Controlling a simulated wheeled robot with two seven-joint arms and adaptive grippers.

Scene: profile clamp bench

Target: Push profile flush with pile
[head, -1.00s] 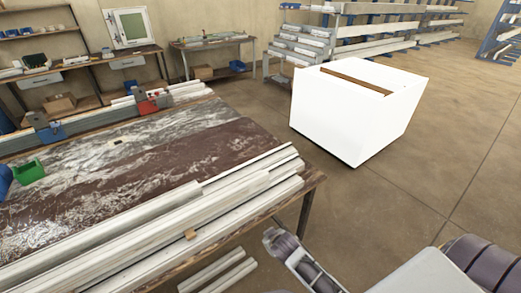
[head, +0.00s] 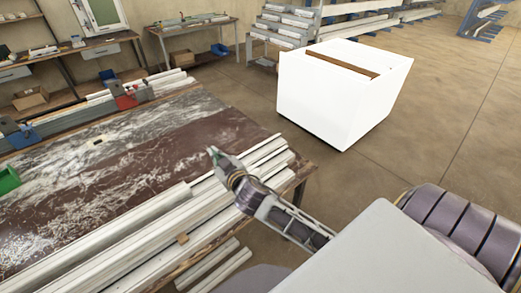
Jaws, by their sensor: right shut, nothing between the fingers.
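A pile of long white profiles (head: 120,240) lies along the front edge of the workbench (head: 225,140). The pile's right ends lie near the bench's right end. One upper profile's end (head: 187,191) stops well short of the other right ends; the pile's left ends are outside the picture. My right gripper (head: 213,154) is shut and empty. It reaches across the right part of the pile, its tips over the far side by the bare brown bench top. The arm hides part of the profiles, and I cannot tell whether the gripper touches them. My left gripper is not in view.
A small wooden block (head: 182,239) sits at the pile's front side. Red and blue clamps (head: 124,98) and a green bin (head: 8,180) stand on the bench. A white box (head: 340,100) stands on the floor beyond. Loose profiles (head: 213,267) lie low beside the bench.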

